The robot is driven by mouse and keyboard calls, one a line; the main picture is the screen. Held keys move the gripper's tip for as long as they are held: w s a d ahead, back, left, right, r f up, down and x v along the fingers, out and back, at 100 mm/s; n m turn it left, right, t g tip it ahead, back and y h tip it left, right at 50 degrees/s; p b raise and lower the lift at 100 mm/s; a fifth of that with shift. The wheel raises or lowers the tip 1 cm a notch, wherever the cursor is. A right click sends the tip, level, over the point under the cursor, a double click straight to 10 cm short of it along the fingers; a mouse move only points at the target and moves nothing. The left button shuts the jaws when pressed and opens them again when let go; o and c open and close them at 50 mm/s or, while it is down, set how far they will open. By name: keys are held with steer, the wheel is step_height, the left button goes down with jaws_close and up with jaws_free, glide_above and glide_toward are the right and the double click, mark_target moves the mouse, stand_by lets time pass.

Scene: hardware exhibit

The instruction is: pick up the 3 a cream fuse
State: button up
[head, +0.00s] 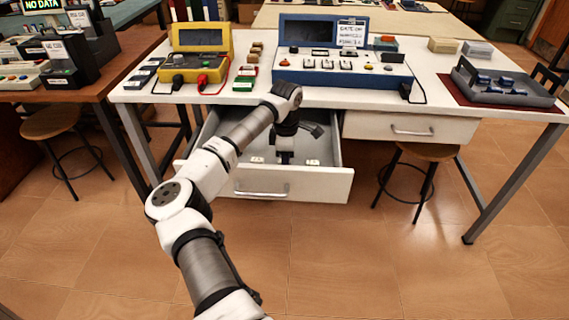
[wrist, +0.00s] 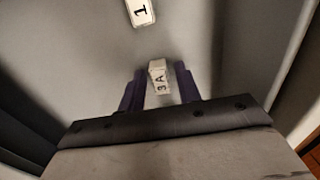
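The 3 A cream fuse (wrist: 158,78) is a small pale block marked "3 A" in the wrist view. It lies on the grey floor of the open drawer (head: 275,187). My gripper (wrist: 160,88) points down into the drawer with its dark fingers on either side of the fuse. The fingers look open, with narrow gaps beside the fuse; any contact is hard to tell. In the head view my gripper (head: 285,159) hides the spot below it. Another pale block (wrist: 140,11) marked "1" lies farther up in the wrist view.
The drawer walls stand close around my gripper. The white table (head: 435,98) above carries a blue test unit (head: 340,70), a yellow meter (head: 200,60) and a grey tray (head: 508,90). A shut drawer (head: 410,128) is to the right. Stools stand at both sides.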

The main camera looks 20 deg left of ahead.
jaws_close()
steer(key=shift+r, duration=0.15)
